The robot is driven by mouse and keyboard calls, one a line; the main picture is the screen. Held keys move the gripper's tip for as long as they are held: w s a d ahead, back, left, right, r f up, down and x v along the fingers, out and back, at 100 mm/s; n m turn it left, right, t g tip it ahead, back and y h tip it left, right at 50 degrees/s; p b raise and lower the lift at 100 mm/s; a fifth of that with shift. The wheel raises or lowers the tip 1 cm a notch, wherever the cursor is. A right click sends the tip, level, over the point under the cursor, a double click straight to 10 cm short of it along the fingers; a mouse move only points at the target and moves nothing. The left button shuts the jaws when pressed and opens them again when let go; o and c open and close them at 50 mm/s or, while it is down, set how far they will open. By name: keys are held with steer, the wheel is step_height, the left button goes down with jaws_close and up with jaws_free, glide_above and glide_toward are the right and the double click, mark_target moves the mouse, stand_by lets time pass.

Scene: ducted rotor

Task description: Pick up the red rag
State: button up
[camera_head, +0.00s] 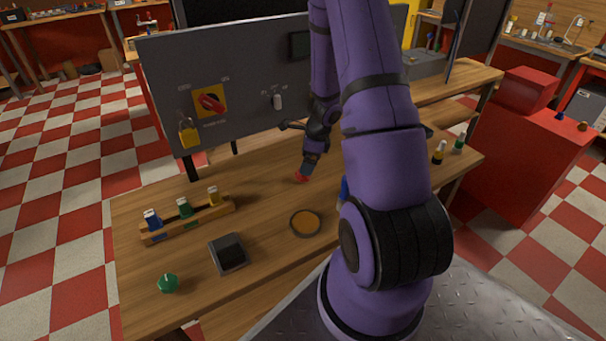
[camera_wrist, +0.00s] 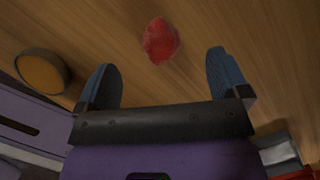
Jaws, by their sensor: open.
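The red rag (camera_wrist: 161,41) is a small crumpled red piece lying on the wooden table in the wrist view. It lies ahead of my gripper (camera_wrist: 168,82), between the lines of its two blue fingers. The fingers are apart, with nothing between them. In the head view a small red bit of the rag (camera_head: 301,177) shows on the table right by my gripper (camera_head: 306,170), and the gripper hides part of it. I cannot tell the exact height of the fingers above the table.
A round dish with an orange inside (camera_head: 306,223) stands near the rag. A wooden rack with several small bottles (camera_head: 188,221), a dark square box (camera_head: 229,253) and a green object (camera_head: 168,283) are to the left. A grey panel (camera_head: 225,85) stands behind. Bare table surrounds the rag.

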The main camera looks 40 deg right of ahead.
steer(key=shift+x, duration=2.65)
steer(key=c, duration=1.1)
steer(key=shift+r, duration=5)
